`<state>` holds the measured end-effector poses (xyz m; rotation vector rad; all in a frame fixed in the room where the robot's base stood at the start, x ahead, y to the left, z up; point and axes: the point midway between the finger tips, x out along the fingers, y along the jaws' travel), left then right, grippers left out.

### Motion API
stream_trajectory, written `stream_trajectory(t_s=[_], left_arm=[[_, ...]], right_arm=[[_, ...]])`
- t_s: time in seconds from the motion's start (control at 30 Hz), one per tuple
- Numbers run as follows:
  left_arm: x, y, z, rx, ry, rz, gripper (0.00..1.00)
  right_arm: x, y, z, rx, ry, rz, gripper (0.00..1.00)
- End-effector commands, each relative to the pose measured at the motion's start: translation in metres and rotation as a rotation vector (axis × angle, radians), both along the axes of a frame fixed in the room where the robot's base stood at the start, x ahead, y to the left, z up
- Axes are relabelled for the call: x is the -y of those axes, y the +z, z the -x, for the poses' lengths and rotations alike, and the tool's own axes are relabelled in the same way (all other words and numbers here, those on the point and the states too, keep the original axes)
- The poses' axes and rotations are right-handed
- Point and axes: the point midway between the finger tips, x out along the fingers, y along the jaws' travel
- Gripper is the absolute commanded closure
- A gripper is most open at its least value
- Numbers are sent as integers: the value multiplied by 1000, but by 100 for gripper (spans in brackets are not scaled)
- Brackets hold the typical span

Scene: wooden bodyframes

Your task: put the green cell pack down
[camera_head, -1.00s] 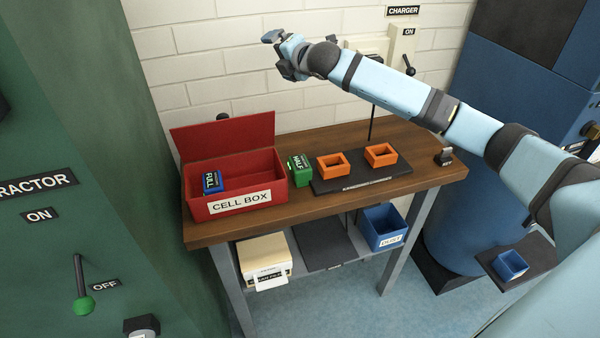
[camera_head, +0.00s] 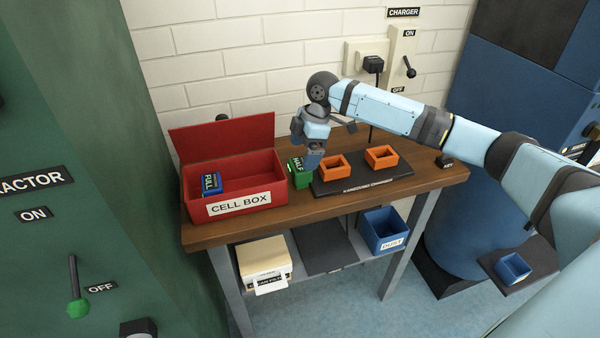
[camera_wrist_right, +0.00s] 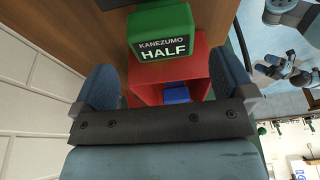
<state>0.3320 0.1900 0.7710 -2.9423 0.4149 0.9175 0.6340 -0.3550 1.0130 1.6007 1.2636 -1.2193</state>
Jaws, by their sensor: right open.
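The green cell pack (camera_head: 301,181), labelled HALF, stands on the wooden table between the red cell box and the dark charger plate. It also shows in the wrist view (camera_wrist_right: 163,30), beyond the open fingers. My right gripper (camera_head: 311,165) points down at the pack from above and partly covers it in the head view. In the wrist view its two blue fingers (camera_wrist_right: 165,75) are spread wide with nothing held between them. I cannot tell from the head view how close the fingertips are to the pack. My left gripper is not in view.
The open red cell box (camera_head: 263,183) holds a blue pack (camera_head: 211,184) labelled FULL. The charger plate (camera_head: 362,183) carries two orange frames (camera_head: 333,167). A blue bin (camera_head: 384,230) and a cream box (camera_head: 264,258) sit on the lower shelf.

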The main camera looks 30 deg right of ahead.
Motion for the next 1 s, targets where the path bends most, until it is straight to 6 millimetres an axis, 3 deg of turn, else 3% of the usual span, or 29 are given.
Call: stream_trajectory(t_s=[0.27,0.6,0.83,1.0], left_arm=[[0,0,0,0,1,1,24],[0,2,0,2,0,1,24],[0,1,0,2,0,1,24],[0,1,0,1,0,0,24]], right_arm=[[-5,-19,-1,1,1,1,0],[-17,-61,-1,1,1,0,0],[-17,-64,-1,3,0,2,0],[-17,-64,-1,3,0,2,37]])
